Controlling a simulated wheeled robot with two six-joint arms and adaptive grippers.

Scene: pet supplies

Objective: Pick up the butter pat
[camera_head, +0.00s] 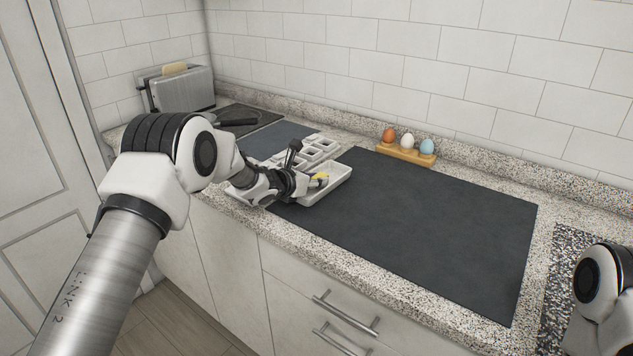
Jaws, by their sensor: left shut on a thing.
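A small yellow butter pat (320,178) shows in the head view at the fingertips of my left gripper (311,182). My left gripper is shut on it, at the white tray (340,184) on the counter. The gripper and wrist hide part of the pat, and I cannot tell whether it touches the tray. My right arm shows only in part at the lower right edge; its gripper is out of view.
A white compartment tray (322,146) lies behind the gripper. A dark mat (430,220) covers the clear counter to the right. Several eggs stand in a wooden holder (405,155) at the wall. A toaster (180,88) and a pan (235,122) are at the back left.

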